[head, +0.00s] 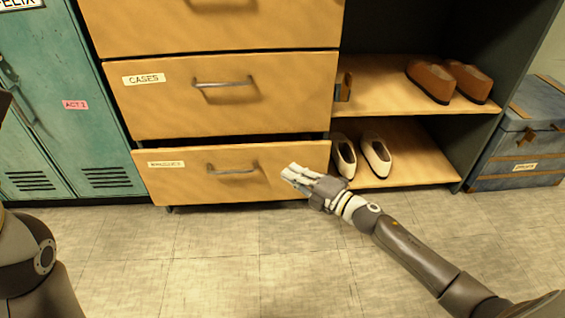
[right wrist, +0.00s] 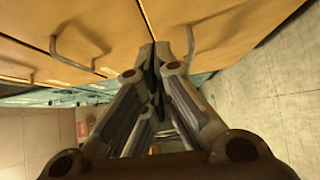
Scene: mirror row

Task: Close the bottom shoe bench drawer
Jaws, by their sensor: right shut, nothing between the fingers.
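The bottom drawer (head: 262,182) of the wooden shoe bench stands a little open, its front ahead of the drawer above, with a dark gap along its top edge. It has a metal handle (head: 232,170) and a white label at its left. My right gripper (head: 287,171) is shut and empty, at the right part of this drawer front, right of the handle. In the right wrist view its fingertips (right wrist: 160,48) are together close to wooden drawer fronts; whether they touch is unclear. My left gripper is not in view; only part of my left arm shows.
The CASES drawer (head: 285,90) above looks shut. Right of the drawers, open shelves hold brown shoes (head: 432,82) and cream shoes (head: 376,158). A teal locker (head: 60,130) stands left, a blue trunk (head: 520,135) right. The tiled floor (head: 220,260) in front is clear.

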